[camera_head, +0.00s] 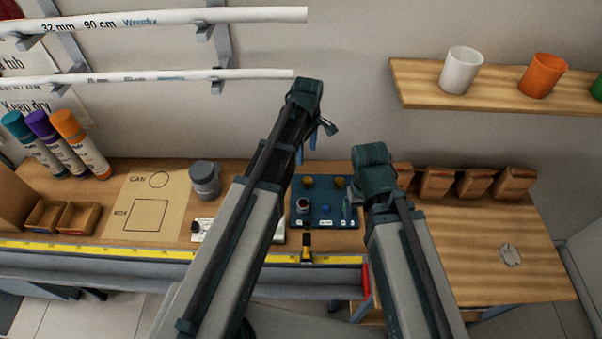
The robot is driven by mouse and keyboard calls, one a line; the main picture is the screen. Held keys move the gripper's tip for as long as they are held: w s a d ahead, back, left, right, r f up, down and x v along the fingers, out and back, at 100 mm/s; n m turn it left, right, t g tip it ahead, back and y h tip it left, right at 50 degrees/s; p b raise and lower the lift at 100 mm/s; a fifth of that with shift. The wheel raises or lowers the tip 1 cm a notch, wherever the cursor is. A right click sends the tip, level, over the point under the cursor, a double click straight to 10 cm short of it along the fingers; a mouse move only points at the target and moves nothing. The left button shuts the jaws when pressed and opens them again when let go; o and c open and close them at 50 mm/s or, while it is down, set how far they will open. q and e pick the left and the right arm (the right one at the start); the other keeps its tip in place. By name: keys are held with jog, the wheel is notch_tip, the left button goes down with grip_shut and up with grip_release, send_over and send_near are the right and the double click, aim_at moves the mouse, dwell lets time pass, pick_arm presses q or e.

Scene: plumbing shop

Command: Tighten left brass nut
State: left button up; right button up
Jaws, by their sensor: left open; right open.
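A dark blue board (325,218) lies on the bench between my two arms. Two small brass-coloured round parts sit at its back: the left brass nut (308,181) and the right one (340,182). My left gripper (307,149) hangs open above and behind the board, its blue fingers apart from the left nut.
A grey-lidded can (205,178) and a marked cardboard sheet (145,205) lie left of my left arm. Several spray cans (80,145) and small open boxes (78,218) stand further left. A yellow tape (100,250) runs along the front edge. Brown boxes (475,184) stand back right; the right bench is mostly clear.

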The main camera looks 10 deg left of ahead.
aim_at(306, 179)
pick_arm(q)
notch_tip(306, 179, down, 14)
jog(key=b, duration=1.4)
jog(key=shift+r, duration=0.1)
pick_arm(e)
notch_tip(306, 179, down, 14)
jog(key=shift+d+r, duration=0.1)
pick_arm(q)
grip_shut()
